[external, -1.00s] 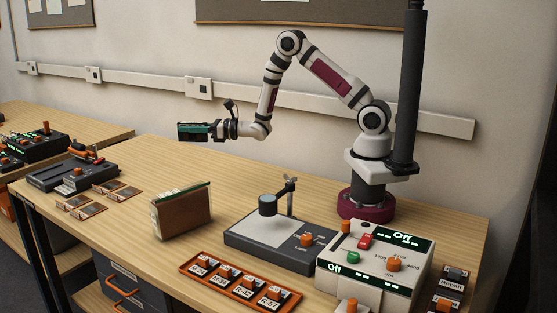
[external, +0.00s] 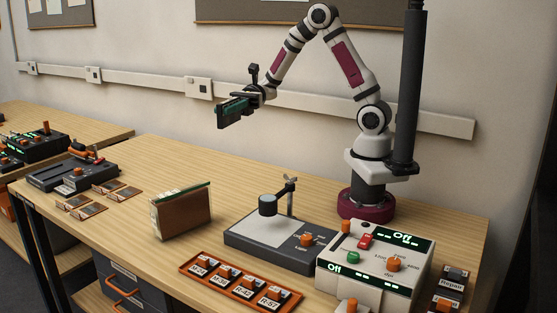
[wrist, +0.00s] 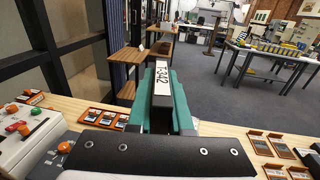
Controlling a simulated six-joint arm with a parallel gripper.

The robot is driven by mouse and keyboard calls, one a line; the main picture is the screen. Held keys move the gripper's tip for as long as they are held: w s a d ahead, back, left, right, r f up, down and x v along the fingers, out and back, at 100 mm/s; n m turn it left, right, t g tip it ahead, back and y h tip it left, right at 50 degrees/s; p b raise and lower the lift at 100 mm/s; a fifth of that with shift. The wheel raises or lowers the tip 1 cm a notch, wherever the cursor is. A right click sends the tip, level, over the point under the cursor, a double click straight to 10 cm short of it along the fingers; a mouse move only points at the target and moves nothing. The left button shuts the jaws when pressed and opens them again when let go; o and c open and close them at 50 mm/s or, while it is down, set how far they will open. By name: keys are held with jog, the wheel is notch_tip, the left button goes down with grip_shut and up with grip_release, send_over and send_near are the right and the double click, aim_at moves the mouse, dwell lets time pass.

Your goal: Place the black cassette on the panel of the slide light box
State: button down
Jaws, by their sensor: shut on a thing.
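The black cassette (external: 222,121) is held in the air, well above the table, to the upper left of the slide light box. In the wrist view the cassette (wrist: 162,100) stands on edge, with a white label, between two teal finger pads. My gripper (external: 238,104) is shut on it. The slide light box (external: 240,256) is a dark, low unit on the table with a pale panel (external: 248,226) and an orange knob. A small round head on a stand hangs over the panel. The panel looks bare.
A brown box with clear sides (external: 182,215) stands left of the light box. An orange tray of labelled pieces (external: 238,283) lies in front. A beige control unit (external: 370,262) reading "Off" stands right. Slides (external: 75,208) lie far left. The back of the table is clear.

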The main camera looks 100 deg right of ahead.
jog(key=s+d+f+m+t+h, duration=0.1)
jog(key=s+d+f, duration=0.1)
jog(key=d+f, duration=0.65)
jog(key=s+d+f+m+t+h, duration=0.1)
jog(key=s+d+f, duration=0.1)
jog(key=d+f, duration=0.65)
jog(key=w+a+f, duration=0.4)
jog(key=w, duration=0.1)
jog(key=w+a+f, duration=0.2)
jog(key=w, duration=0.1)
jog(key=shift+a+f, duration=0.25)
jog(key=shift+f, duration=0.05)
jog(key=shift+w+a+f, duration=0.1)
jog(key=shift+f, duration=1)
jog(key=shift+w+a+f, duration=0.1)
jog(key=shift+f, duration=0.95)
jog(key=shift+f, duration=0.1)
jog(key=c, duration=0.8)
grip_release()
jog(key=shift+c, duration=0.2)
